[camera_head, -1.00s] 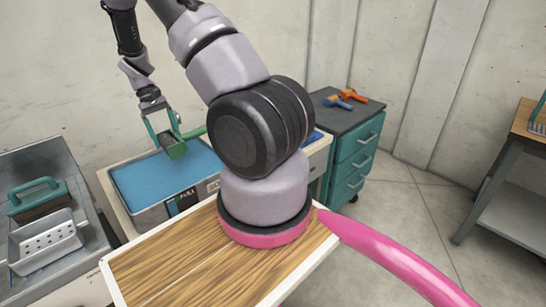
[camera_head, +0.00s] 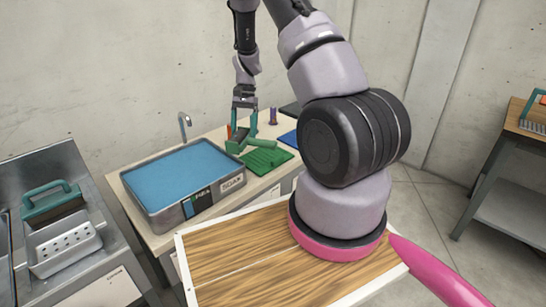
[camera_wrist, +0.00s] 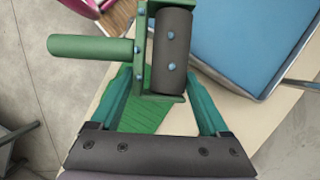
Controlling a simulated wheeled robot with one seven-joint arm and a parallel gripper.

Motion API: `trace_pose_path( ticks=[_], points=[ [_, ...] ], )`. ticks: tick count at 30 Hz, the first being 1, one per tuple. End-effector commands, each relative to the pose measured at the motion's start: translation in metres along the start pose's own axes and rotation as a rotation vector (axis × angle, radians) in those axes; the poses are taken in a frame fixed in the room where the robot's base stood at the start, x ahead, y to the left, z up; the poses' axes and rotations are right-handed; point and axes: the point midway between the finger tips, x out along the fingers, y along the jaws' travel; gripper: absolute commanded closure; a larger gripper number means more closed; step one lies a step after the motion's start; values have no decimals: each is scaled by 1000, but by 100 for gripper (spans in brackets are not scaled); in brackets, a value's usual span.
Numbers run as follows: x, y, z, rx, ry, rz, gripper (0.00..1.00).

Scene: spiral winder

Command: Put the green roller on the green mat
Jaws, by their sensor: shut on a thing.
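The green roller (camera_head: 262,143) has a green handle, and the wrist view shows its green bracket and dark cylinder (camera_wrist: 172,40). My gripper (camera_head: 243,138) is shut on it and points down. In the wrist view the teal fingers of my gripper (camera_wrist: 160,88) stand either side of the bracket. The green mat (camera_head: 268,161) lies on the table right of the blue-filled tray. It also shows below the fingers in the wrist view (camera_wrist: 145,116). The roller appears at the mat's far left side. I cannot tell whether they touch.
The metal tray (camera_head: 160,219) with a blue surface fills the table's left part. A blue mat (camera_head: 288,138), a purple object (camera_head: 273,117) and an orange object (camera_head: 229,130) are close by. A tap (camera_head: 184,122) stands behind. A wooden surface (camera_head: 235,260) lies in front.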

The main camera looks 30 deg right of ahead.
Motion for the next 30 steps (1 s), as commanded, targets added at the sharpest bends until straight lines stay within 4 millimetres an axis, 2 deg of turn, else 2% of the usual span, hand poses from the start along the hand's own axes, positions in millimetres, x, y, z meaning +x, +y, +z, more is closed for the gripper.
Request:
trace_pose_path(
  ticks=[8,14,21,25,30],
  points=[
    [-4,-2,-17,398,-19,-182,91],
    [-12,4,-43,829,-42,-377,91],
    [-27,39,-85,1452,-64,-639,91],
    [-30,61,-97,1681,-64,-720,91],
    [-30,79,-104,1840,-63,-768,91]
  ],
)
